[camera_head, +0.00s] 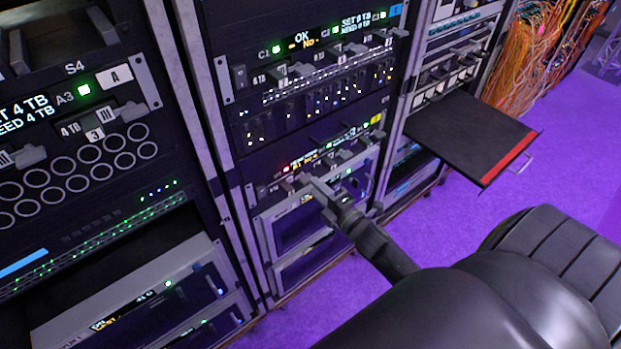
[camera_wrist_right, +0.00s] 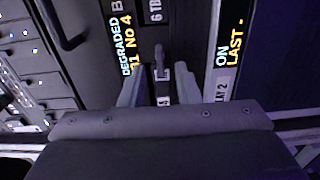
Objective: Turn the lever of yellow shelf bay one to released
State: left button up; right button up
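The yellow-marked shelf (camera_head: 376,119) is the lower drive shelf in the middle rack. At its left end, bay one shows a red light (camera_head: 285,169) beside small display text. My right gripper (camera_head: 306,181) is at that end, in front of the bay. In the wrist view, my right gripper (camera_wrist_right: 159,92) has its two pale fingers apart, with a small grey lever (camera_wrist_right: 160,74) between them. I see gaps on both sides, so the fingers do not appear closed on it. The display beside it reads "DEGRADED" (camera_wrist_right: 123,45). My left gripper is not in view.
A blue-marked shelf (camera_head: 395,10) with similar levers sits above. A dark pull-out tray (camera_head: 465,140) with a red edge juts from the right rack. Below the yellow shelf is a grey-framed unit (camera_head: 262,232). Purple floor (camera_head: 565,135) is open at right.

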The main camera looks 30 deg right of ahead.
aim_at(304, 179)
jog(key=shift+w+a, duration=0.15)
jog(key=shift+w, duration=1.6)
jog(key=shift+c, duration=0.3)
grip_shut()
